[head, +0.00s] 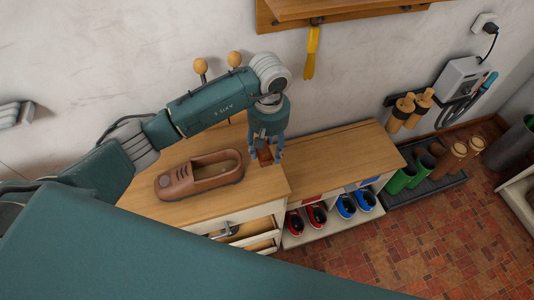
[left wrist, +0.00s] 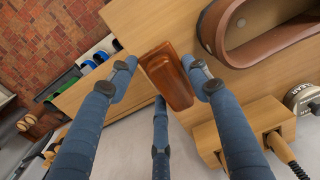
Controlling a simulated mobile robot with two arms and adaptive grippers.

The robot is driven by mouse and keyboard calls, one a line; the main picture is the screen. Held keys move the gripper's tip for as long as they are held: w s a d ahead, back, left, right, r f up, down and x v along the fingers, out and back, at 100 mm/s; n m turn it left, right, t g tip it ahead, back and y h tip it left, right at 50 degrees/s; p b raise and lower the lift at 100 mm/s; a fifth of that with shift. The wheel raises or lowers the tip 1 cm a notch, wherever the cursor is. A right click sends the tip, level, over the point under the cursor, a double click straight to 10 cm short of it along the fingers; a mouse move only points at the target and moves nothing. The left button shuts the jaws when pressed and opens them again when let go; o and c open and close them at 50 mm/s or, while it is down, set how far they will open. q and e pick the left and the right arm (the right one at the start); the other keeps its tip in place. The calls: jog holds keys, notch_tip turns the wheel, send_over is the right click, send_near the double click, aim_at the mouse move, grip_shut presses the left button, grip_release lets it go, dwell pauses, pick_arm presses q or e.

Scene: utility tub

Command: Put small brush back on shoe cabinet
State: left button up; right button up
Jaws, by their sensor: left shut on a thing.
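My left gripper (head: 267,150) points down at the right end of the taller wood-topped cabinet (head: 262,184). It is shut on the small brush (head: 264,157), a reddish-brown wooden block. In the left wrist view the brush (left wrist: 168,76) shows between the blue fingers (left wrist: 165,85). I cannot tell whether the brush touches the cabinet top. Its bristles are not visible. A lower cabinet (head: 340,152) with a wooden top and shoes inside adjoins on the right. My right gripper is not in view.
A large brown shoe (head: 200,178) lies on the taller cabinet, left of the gripper. Wooden-knobbed handles (head: 234,60) stand behind the arm. The lower cabinet's top is clear. Green boots (head: 405,175) stand on a dark tray at right. A yellow item (head: 310,52) hangs from the wall shelf.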

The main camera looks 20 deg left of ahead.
aim_at(267, 146)
pick_arm(q)
notch_tip(267, 146, down, 4)
jog(key=shift+f+p, duration=0.2)
jog(key=shift+p, duration=0.35)
jog(key=shift+f+b, duration=0.25)
jog(key=shift+b, duration=0.1)
jog(key=o, duration=1.1)
jog(key=shift+r, duration=0.1)
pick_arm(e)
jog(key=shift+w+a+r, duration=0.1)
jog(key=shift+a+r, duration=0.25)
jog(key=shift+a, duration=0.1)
pick_arm(q)
jog(key=shift+r+p, duration=0.3)
jog(key=shift+p, duration=0.05)
notch_tip(267, 146, up, 10)
jog(key=b, duration=0.4)
jog(key=shift+w+d+r, duration=0.1)
jog(key=shift+r, duration=0.75)
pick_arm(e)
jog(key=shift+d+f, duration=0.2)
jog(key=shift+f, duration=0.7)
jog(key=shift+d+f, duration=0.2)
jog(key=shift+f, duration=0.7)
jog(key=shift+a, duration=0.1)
